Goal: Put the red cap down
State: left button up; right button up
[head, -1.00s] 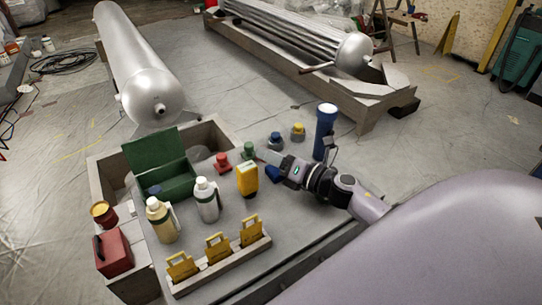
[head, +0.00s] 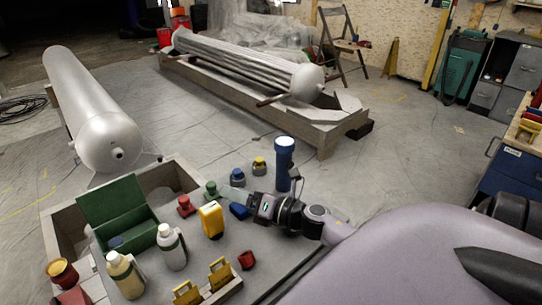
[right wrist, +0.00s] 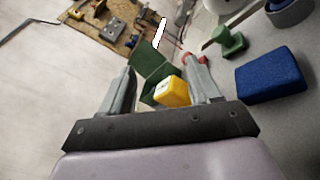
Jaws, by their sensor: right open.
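A red knobbed piece (head: 186,205) stands upright on the grey worktop (head: 205,255), left of a green one (head: 211,190). A small red block-like piece (head: 246,260) lies right of the yellow tags; I cannot tell which of the two is the red cap. My right gripper (head: 232,196) is low over the worktop near the green piece, with nothing held. In the right wrist view its fingers (right wrist: 161,72) are apart; a red piece (right wrist: 190,58) shows partly behind one finger. My left gripper is not in view.
A blue block (head: 239,211) and yellow device (head: 211,220) are close to the gripper. A blue cylinder (head: 284,165) stands behind the arm. Two bottles (head: 172,247) and an open green box (head: 122,215) are left. Blue (head: 237,177) and yellow (head: 259,167) knobbed pieces stand behind.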

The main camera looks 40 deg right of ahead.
jog(key=b+v, duration=0.1)
jog(key=v, duration=0.9)
jog(key=shift+s, duration=0.25)
jog(key=shift+d, duration=0.15)
